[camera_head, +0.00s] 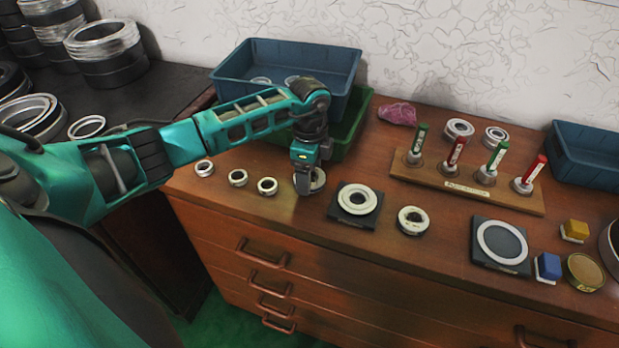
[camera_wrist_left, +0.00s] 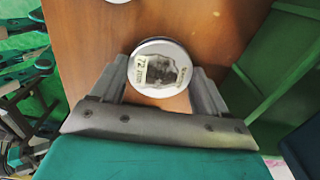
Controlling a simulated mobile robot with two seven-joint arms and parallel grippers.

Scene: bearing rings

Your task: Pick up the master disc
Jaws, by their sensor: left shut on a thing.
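The master disc, a round silver disc with a pale label marked 72, sits between the fingers of my left gripper (camera_wrist_left: 161,84) in the left wrist view (camera_wrist_left: 160,66). In the head view my left gripper (camera_head: 307,182) points down over the brown bench top. It is shut on the disc (camera_head: 319,181), which is partly hidden behind the fingers. I cannot tell whether the disc still touches the bench. My right gripper is not in view.
Three small rings, one of them here (camera_head: 267,186), lie left of the gripper. A black pad (camera_head: 343,218) with a white ring is close on the right, then a loose bearing (camera_head: 413,220). A green bin (camera_head: 352,135) and blue bin (camera_head: 352,62) stand behind. A wooden rack (camera_head: 520,202) holds several plugs.

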